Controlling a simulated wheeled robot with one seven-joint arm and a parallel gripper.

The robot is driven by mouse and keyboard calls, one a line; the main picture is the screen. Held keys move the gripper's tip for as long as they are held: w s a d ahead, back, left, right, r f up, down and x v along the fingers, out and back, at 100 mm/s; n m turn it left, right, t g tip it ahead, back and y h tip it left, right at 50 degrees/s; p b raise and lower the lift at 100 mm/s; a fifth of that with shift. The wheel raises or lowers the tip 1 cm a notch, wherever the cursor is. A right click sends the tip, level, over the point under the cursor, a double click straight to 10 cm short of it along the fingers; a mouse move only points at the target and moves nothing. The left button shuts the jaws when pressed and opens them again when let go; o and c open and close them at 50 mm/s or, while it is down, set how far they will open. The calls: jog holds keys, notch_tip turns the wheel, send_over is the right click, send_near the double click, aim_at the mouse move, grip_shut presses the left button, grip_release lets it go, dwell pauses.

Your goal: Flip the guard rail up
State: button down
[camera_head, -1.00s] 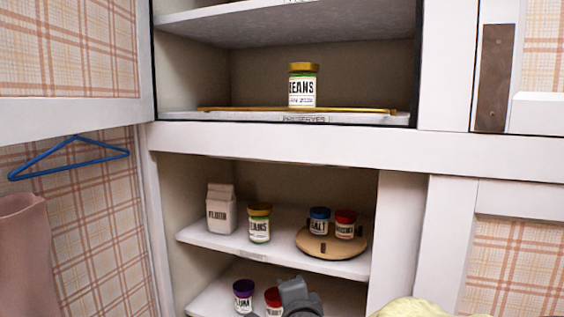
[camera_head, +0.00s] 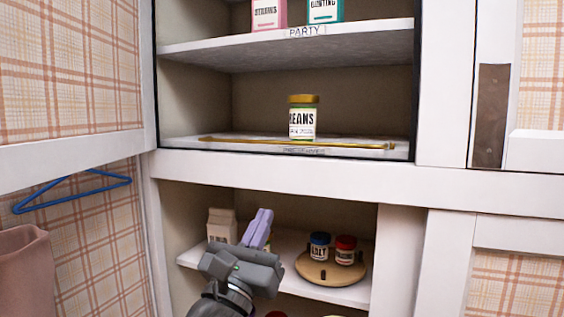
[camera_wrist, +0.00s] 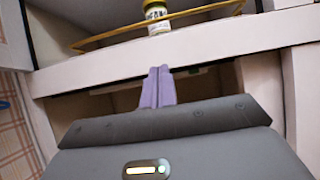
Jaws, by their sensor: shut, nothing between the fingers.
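The guard rail (camera_head: 255,140) is a thin gold bar lying low along the front of the preserves shelf (camera_head: 185,146). In the wrist view the rail (camera_wrist: 200,27) runs across above my fingers, with an end bent back at the left. A beans jar (camera_head: 302,118) with a gold lid stands upright behind it. My gripper (camera_head: 258,228) is shut and empty, its lilac fingers together and pointing up in front of the lower compartment. In the wrist view my fingertips (camera_wrist: 159,70) are below the shelf's front edge, apart from the rail.
The lower shelf (camera_head: 325,290) holds a flour carton (camera_head: 221,224) and a round wooden board (camera_head: 340,272) with two small jars. The party shelf (camera_head: 300,47) is above. A white beam (camera_head: 280,172) separates the compartments. A blue hanger (camera_head: 70,190) hangs at left.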

jog(key=shift+r, duration=0.1)
jog(key=p, duration=0.5)
send_near(282, 161)
jog(key=x, duration=0.2)
jog(key=d+x, duration=0.1)
jog(key=x, duration=0.2)
jog(key=shift+w+d, duration=0.15)
jog(key=shift+d, duration=0.05)
notch_tip(282, 161, up, 2)
jog(key=shift+w+r+p, duration=0.15)
jog(key=shift+w+p, duration=0.05)
jog(key=shift+p, duration=0.75)
jog(key=shift+w+d+r+p, duration=0.15)
jog(key=shift+r+p, duration=0.2)
jog(key=shift+r, duration=0.2)
jog(key=shift+r+g+b, duration=0.4)
jog(key=shift+g+b, duration=0.2)
jog(key=shift+b, duration=0.15)
